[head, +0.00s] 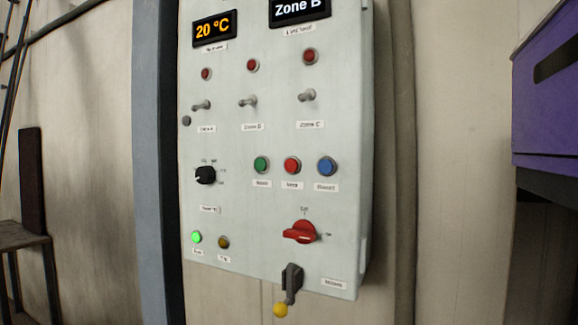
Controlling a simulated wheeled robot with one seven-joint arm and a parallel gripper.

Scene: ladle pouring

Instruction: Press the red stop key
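The red stop key (292,166) is a round red button on the pale control panel (230,140) in the head view. It sits in a row of three, between a green button (261,165) on its left and a blue button (327,167) on its right. A small label is below it, too blurred to read surely. Nothing covers the key. My gripper is not in view.
Red lamps (310,56) and toggle switches (307,95) are above the buttons. A red rotary switch (300,232) is below, and a lever with a yellow knob (281,310) hangs at the bottom. A purple box (545,100) stands at right.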

